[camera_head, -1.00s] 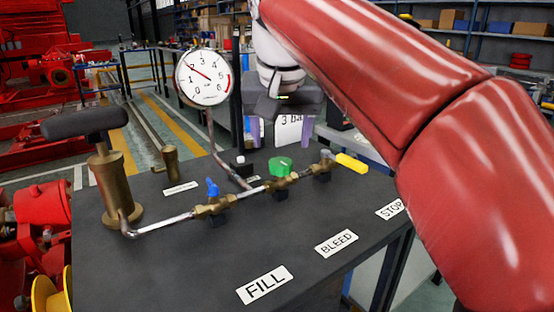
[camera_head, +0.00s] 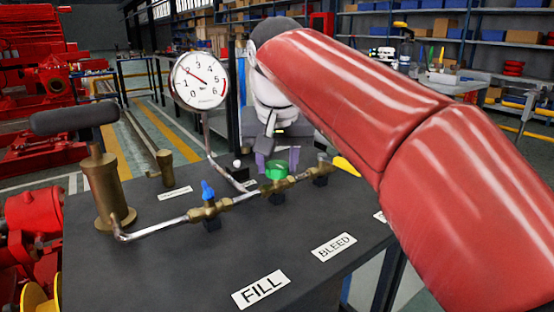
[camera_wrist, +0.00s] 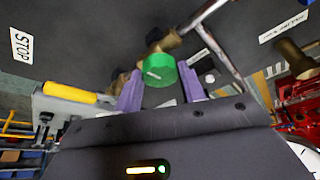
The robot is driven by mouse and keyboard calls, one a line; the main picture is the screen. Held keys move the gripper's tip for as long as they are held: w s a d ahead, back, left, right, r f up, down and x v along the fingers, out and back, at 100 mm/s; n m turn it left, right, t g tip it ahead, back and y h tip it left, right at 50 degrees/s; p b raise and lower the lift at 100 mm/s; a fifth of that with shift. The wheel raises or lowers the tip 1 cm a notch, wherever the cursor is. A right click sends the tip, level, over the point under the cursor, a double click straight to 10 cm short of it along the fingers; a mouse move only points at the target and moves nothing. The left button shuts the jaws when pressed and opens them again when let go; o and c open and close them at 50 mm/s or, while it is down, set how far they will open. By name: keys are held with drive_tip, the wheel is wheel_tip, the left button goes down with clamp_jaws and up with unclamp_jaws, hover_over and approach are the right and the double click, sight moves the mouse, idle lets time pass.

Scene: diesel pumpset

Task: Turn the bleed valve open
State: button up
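The bleed valve is the green round knob (camera_head: 277,169) on the middle brass fitting of the pipe, behind the BLEED label (camera_head: 334,247). My gripper (camera_head: 278,162) points down at it from above and behind, with its two purple fingers apart. In the wrist view the green knob (camera_wrist: 159,70) shows between the fingertips of my gripper (camera_wrist: 161,82), one finger on each side. The fingers stand close to the knob's sides; I cannot tell whether they touch it. A light mark shows on the knob's top in the wrist view.
The blue-handled valve (camera_head: 207,191) is left of the knob, and the yellow lever (camera_head: 346,166) is right, partly behind my red arm. The pressure gauge (camera_head: 198,81) rises behind the pipe. A hand pump (camera_head: 104,188) stands at left.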

drive_tip(key=shift+c, duration=0.7)
drive_tip(key=shift+d+r+n, duration=0.1)
drive_tip(key=shift+n, duration=0.3)
drive_tip(key=n+y+p, duration=0.1)
drive_tip(key=n, duration=0.1)
drive_tip(key=n+y+p, duration=0.1)
drive_tip(key=n+p, duration=0.1)
drive_tip(key=shift+d+g, duration=0.2)
drive_tip(key=shift+g, duration=0.1)
drive_tip(key=n+p, duration=0.1)
drive_tip(key=n, duration=0.1)
drive_tip(key=n+g+y+p, duration=0.1)
drive_tip(key=n, duration=0.1)
drive_tip(key=n+p, duration=0.1)
drive_tip(key=n, duration=0.2)
drive_tip(key=shift+w+d+g+y, duration=0.15)
drive_tip(key=shift+w+g+y, duration=0.1)
drive_tip(key=shift+g+y, duration=0.15)
drive_tip(key=n, duration=0.1)
drive_tip(key=n+g+p, duration=0.1)
drive_tip(key=n, duration=0.3)
drive_tip(key=shift+w+g+y, duration=0.25)
drive_tip(key=shift+g+y, duration=0.15)
drive_tip(key=n+g, duration=0.1)
drive_tip(key=n, duration=0.2)
drive_tip(key=n+g, duration=0.1)
drive_tip(key=n, duration=0.2)
drive_tip(key=shift+w, duration=0.2)
drive_tip(key=shift+n+h, duration=0.4)
drive_tip(key=o, duration=1)
